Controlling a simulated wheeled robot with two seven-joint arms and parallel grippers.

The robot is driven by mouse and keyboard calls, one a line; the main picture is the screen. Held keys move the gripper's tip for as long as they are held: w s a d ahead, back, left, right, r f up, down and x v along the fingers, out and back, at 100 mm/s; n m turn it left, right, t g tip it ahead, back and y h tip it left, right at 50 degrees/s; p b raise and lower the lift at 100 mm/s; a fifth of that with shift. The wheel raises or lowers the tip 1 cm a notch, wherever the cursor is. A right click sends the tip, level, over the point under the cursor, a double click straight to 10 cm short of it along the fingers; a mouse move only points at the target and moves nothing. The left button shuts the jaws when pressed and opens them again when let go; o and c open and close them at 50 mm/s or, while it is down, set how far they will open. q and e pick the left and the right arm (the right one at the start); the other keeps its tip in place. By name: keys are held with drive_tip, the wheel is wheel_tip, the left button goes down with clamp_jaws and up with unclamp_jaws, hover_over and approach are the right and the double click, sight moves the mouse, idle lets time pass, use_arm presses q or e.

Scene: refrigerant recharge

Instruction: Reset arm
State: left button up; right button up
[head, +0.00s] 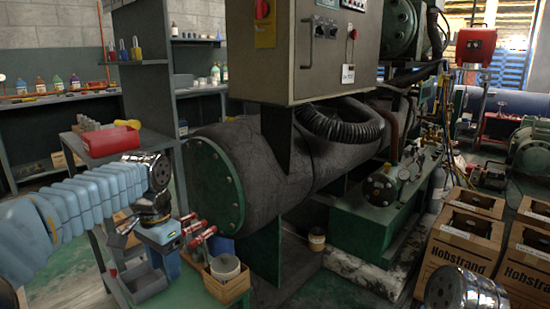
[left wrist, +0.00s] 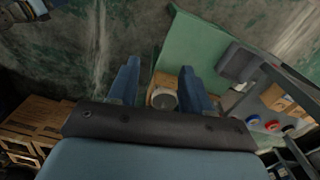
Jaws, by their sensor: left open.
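My left gripper (head: 168,262) points down over the green cart (head: 205,296) at the lower left of the head view. In the left wrist view its two blue fingers (left wrist: 160,78) stand apart with nothing held between them. Below and between them shows a small wooden box (left wrist: 163,84) with a round grey roll or cup (left wrist: 164,99); a gap appears to separate them from the fingers. My right gripper does not show in the head view, only a round metal joint of that arm at the bottom right. A dark and blue part, seemingly my right gripper, is cut off at the wrist view's top left.
Red-handled valves (head: 192,228) and a grey tray (head: 142,282) are close to the left gripper. A large dark tank (head: 290,160) and a grey control cabinet (head: 335,50) fill the middle. Cardboard boxes (head: 455,255) stand at the right. A red bin (head: 108,140) is behind the left arm.

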use_arm(q)
drive_tip(key=d+f+n+h, duration=0.1)
drive_tip(key=d+f, duration=0.2)
drive_tip(key=f, duration=1)
drive_tip(key=d+f+n+h, duration=0.1)
drive_tip(key=d+f, duration=0.2)
drive_tip(key=f, duration=1.1)
drive_tip(key=s+d+f+n+h, duration=0.1)
drive_tip(key=s+d+f+n, duration=0.1)
drive_tip(key=s+f, duration=0.6)
drive_tip(key=s+d+f+n+h, duration=0.1)
drive_tip(key=s+d+f+n, duration=0.2)
drive_tip(key=s+f, duration=0.6)
drive_tip(key=shift+s+d+f+n+t, duration=0.15)
drive_tip(key=shift+f+n+t, duration=0.15)
drive_tip(key=shift+f+n, duration=0.25)
